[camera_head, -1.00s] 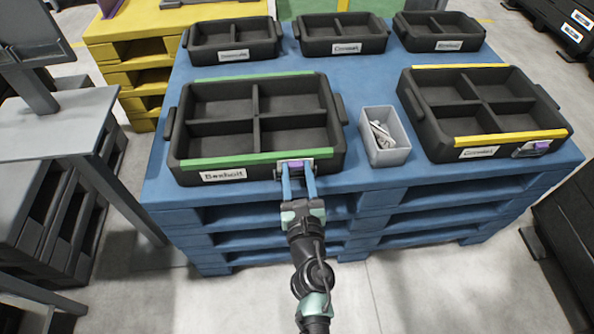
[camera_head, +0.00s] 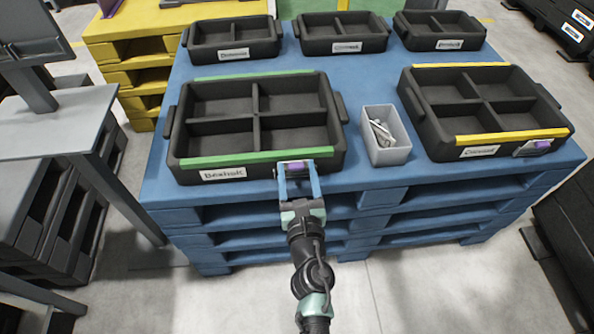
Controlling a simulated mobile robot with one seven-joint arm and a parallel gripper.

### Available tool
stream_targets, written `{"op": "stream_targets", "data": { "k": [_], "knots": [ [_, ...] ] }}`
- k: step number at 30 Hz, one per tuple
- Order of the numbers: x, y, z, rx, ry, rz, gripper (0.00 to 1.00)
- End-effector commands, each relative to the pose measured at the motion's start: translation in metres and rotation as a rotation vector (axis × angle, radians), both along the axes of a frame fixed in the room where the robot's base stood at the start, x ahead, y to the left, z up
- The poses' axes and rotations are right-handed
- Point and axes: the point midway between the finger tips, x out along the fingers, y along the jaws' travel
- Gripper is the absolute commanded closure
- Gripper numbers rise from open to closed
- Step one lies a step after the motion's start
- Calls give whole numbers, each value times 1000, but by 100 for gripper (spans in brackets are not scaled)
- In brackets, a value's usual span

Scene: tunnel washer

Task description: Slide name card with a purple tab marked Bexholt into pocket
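The black crate with a green rim strip (camera_head: 250,159) and a front label (camera_head: 223,174) reading Bexholt stands at the front left of the blue table. The card with a purple tab (camera_head: 296,167) shows at the pocket on this crate's front, right of the label. The card's writing is too small to read, and how deep it sits in the pocket is unclear. My gripper (camera_head: 299,176) is open at the crate's front, its two blue fingers spread on either side of the card with gaps showing.
A yellow-stripped crate (camera_head: 512,136) at the right has another purple-tabbed card (camera_head: 541,144) at its front. A small grey bin (camera_head: 387,156) with metal pieces stands between the crates. Several smaller black crates line the back. The grey stand (camera_head: 55,125) is at left.

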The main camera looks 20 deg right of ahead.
Motion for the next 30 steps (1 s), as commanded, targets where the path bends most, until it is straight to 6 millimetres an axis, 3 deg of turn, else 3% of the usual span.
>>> {"op": "stream_targets", "data": {
  "k": [14,30],
  "knots": [
    [-7,2,-1,1,2,0,22],
    [-96,28,2,1,2,0,22]
  ]
}}
